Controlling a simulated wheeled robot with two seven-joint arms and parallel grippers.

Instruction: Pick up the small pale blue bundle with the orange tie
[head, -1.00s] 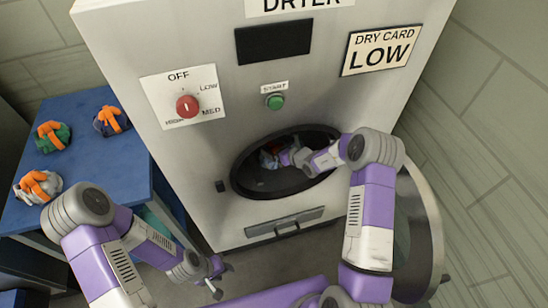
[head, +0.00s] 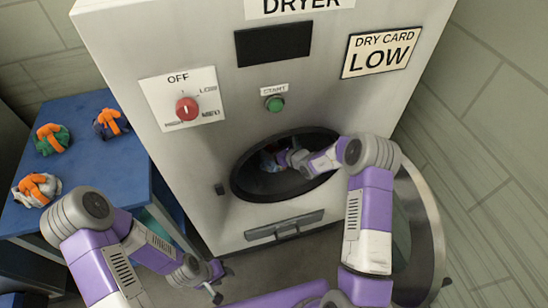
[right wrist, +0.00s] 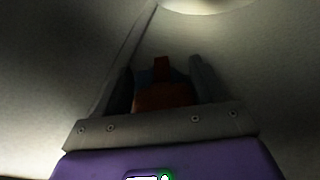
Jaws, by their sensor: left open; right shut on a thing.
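My right gripper (head: 284,158) is inside the round dryer opening (head: 238,184). In the right wrist view, the right gripper (right wrist: 163,85) is shut on a dim bundle (right wrist: 165,96) with an orange-red tie and bluish cloth between the fingers. A bit of this bundle shows in the head view (head: 268,160) at the drum's left side, mostly hidden by the gripper and shadow. Its exact shade is hard to tell in the dark. My left gripper (head: 220,286) is open and empty, low in front of the dryer.
A blue table (head: 105,165) at the left holds a green bundle (head: 47,146), a dark blue bundle (head: 101,130) and a grey-white bundle (head: 22,197), all with orange ties. The open dryer door (head: 428,225) stands right of my right arm. A red dial (head: 187,108) and green start button (head: 275,104) sit above.

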